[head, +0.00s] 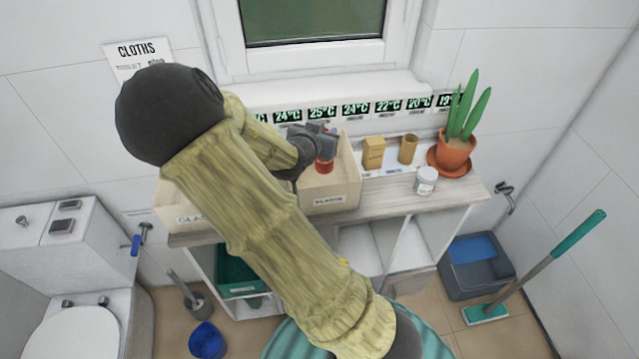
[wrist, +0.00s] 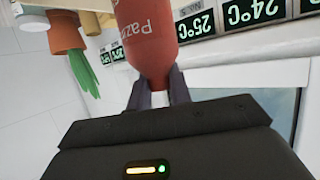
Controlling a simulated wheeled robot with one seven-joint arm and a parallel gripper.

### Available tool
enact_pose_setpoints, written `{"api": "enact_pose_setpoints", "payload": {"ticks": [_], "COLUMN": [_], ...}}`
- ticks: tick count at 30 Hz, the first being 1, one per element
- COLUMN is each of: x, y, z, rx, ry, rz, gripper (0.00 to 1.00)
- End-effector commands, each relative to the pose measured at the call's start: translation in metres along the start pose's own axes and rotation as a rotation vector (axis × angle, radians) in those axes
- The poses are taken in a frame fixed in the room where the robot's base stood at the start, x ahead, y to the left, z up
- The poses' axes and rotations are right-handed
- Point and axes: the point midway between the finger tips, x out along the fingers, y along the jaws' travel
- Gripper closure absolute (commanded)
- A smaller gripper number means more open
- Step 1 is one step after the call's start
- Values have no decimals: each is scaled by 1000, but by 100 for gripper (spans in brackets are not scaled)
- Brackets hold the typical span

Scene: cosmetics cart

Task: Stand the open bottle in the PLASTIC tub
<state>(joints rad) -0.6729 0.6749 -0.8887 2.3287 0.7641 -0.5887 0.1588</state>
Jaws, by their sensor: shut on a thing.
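My gripper (head: 318,143) is shut on a red bottle (head: 324,166), above or within the right-hand pale wooden tub (head: 345,190) on the shelf. Whether the bottle touches the tub floor I cannot tell. In the wrist view, which is upside down, the fingers (wrist: 160,95) pinch the narrow end of the bottle (wrist: 147,35); its lettering is inverted. The bottle's mouth is hidden.
Right of the tub stand a tan box (head: 373,153), a brown cup (head: 408,149), a white jar (head: 426,181) and a potted plant (head: 454,153). Temperature displays (head: 322,112) line the wall behind. A mop (head: 545,265) leans at the right.

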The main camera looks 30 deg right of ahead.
Motion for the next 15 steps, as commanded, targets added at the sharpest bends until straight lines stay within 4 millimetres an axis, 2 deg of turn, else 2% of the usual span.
{"api": "enact_pose_setpoints", "payload": {"ticks": [4, 7, 15], "x": [1, 4, 20], "y": [1, 1, 0], "z": [0, 8, 49], "rx": [0, -4, -6], "ry": [0, 1, -2], "rz": [2, 3, 2], "gripper": [100, 100, 100]}}
